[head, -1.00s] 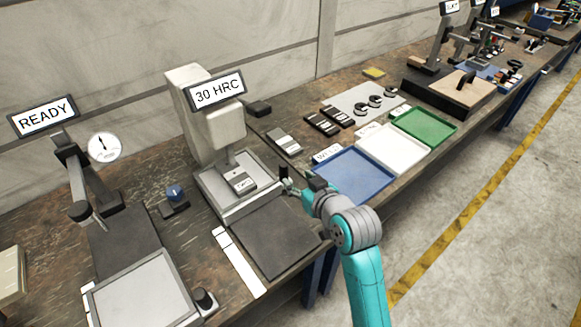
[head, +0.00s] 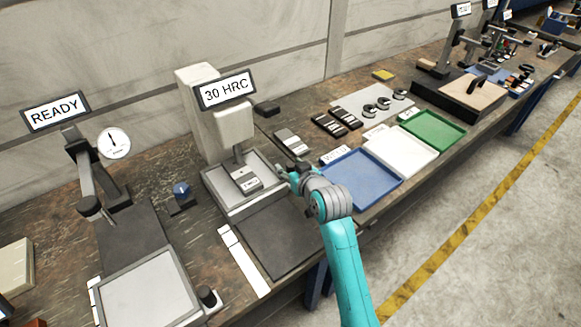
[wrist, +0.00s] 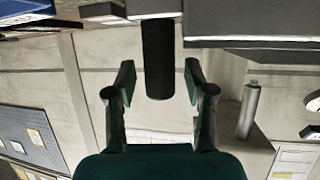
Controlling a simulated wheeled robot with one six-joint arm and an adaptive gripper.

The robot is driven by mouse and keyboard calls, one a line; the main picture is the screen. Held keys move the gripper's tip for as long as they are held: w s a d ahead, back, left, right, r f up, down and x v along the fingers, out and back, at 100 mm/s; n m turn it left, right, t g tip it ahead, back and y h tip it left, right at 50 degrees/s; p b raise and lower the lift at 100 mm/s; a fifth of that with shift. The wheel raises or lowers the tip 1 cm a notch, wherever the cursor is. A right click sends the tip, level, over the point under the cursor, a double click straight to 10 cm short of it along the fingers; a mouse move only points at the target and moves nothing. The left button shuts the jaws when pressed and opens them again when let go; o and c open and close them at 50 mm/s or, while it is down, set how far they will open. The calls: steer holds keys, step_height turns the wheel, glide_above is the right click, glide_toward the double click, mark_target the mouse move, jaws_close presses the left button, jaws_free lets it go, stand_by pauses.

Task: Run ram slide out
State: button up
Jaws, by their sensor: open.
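The hardness tester (head: 208,120) is a pale column with a "30 HRC" display (head: 225,90). A small labelled block (head: 246,180) lies under its indenter on a grey slide tray (head: 222,190). In the wrist view a black upright handle (wrist: 158,60) stands between the two fingers of my gripper (wrist: 160,85), with visible gaps on both sides. In the head view my gripper (head: 287,174) is at the right side of the tray and hides that handle. The gripper is open and holds nothing.
A dark plate (head: 278,238) lies in front of the tester. Blue (head: 360,180), white (head: 402,152) and green (head: 434,132) trays stand to the right. A gauge stand with a "READY" sign (head: 55,110) is at left. Several small blocks lie behind the trays.

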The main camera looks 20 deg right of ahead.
steer(key=shift+c, duration=0.3)
jaws_close()
steer(key=shift+s, duration=0.1)
steer(key=s+d, duration=0.2)
steer(key=s, duration=0.3)
steer(key=s+d, duration=0.1)
steer(key=s, duration=0.5)
steer(key=s+d, duration=0.2)
steer(key=s, duration=0.4)
steer(key=shift+s+d, duration=0.1)
steer(key=shift+d, duration=0.25)
steer(key=shift+o, duration=0.3)
jaws_free()
steer(key=shift+s, duration=0.1)
steer(key=shift+s, duration=0.15)
steer(key=v, duration=0.7)
